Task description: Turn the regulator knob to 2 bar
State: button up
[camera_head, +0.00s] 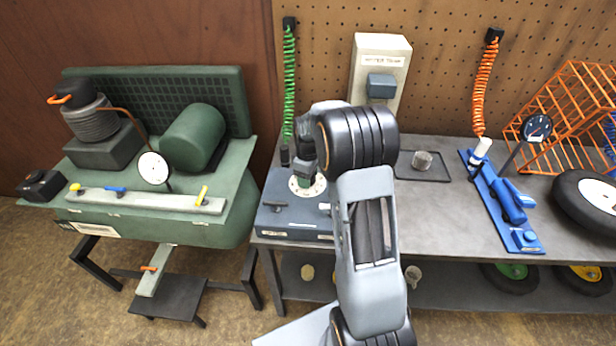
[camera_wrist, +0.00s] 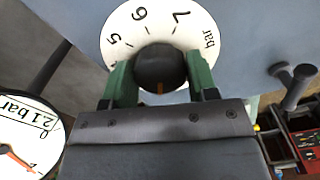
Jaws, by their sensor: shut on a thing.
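The regulator is a blue-grey box (camera_head: 290,220) on the bench's left end with a white dial on top (camera_head: 312,190). My gripper (camera_head: 305,168) reaches down onto it and hides the knob in the head view. In the wrist view, the dark round knob (camera_wrist: 158,62) sits between the two green fingers of my gripper (camera_wrist: 160,76), which are shut on its sides. An orange mark on the knob points down toward my gripper. Dial numbers 5, 6, 7 and "bar" show; the lower numbers are hidden. A round gauge (camera_wrist: 22,128) at left shows "2.1 bar" and an orange needle, partly cut off.
A green compressor (camera_head: 150,215) stands left of the bench (camera_head: 440,215). A grey switch box (camera_head: 381,65) is on the pegboard. A blue tool with a gauge (camera_head: 505,200), an orange rack (camera_head: 570,120) and a wheel (camera_head: 590,200) are at right.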

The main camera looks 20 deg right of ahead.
dwell(0.3)
jog(key=o, duration=0.9)
notch_tip(320, 180, up, 14)
jog(key=shift+f, duration=0.1)
dwell(0.5)
